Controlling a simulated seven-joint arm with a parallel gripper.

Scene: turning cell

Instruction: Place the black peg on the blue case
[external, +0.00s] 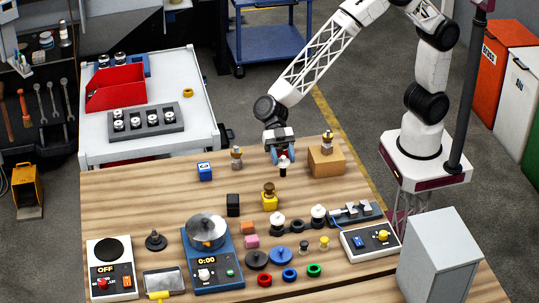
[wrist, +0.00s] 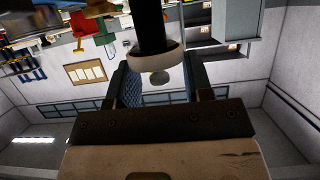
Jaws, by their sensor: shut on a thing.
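My gripper (external: 282,157) is near the back edge of the wooden table, pointing down, with its jaws shut on a black peg with a white collar or head (external: 283,167). In the wrist view the black shaft of the peg (wrist: 150,30) and its white band show between the pads (wrist: 160,85). I cannot tell whether the peg's lower end touches the table. A small blue case (external: 204,173) with a white label stands on the table to the left of my gripper, beside a grey and tan figure-like piece (external: 236,158).
A cardboard-coloured block (external: 326,161) with a piece on top stands just right of my gripper. A black cube (external: 233,205) and a yellow piece (external: 270,199) stand in front. Scales, rings and a grey box (external: 438,260) crowd the front. Table between gripper and blue case holds only the figure-like piece.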

